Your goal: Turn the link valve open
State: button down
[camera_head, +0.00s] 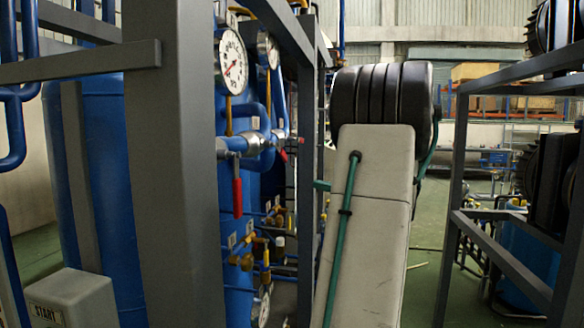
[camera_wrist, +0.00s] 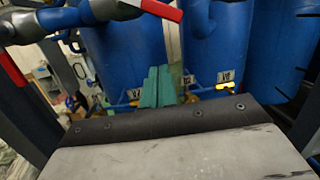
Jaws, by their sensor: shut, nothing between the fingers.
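In the head view a valve with a red lever (camera_head: 238,197) hangs straight down from a blue pipe with a silver fitting. Another red lever tip (camera_head: 283,155) shows farther back. In the wrist view one red lever (camera_wrist: 162,10) lies near the top edge on a blue pipe, and another red lever (camera_wrist: 12,70) is at the left edge. I cannot tell which is the link valve. My gripper (camera_wrist: 158,84) has green fingers, shut and empty, pointing toward the blue tanks, apart from the levers. In the head view only a green bit shows left of my arm.
A grey frame post (camera_head: 160,160) stands close at left, with pressure gauges (camera_head: 231,62) beside it. Brass valves (camera_head: 262,250) sit low on the blue tanks. Another grey rack (camera_head: 450,200) stands at right. Open green floor lies between.

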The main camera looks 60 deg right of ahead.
aim_at(281, 153)
jog(key=w+a+r+m, duration=0.1)
jog(key=w+r+m, duration=0.3)
jog(key=w, duration=0.5)
jog(key=shift+w+r+m+t, duration=0.3)
jog(key=shift+w+r+m, duration=0.05)
jog(key=shift+m, duration=0.85)
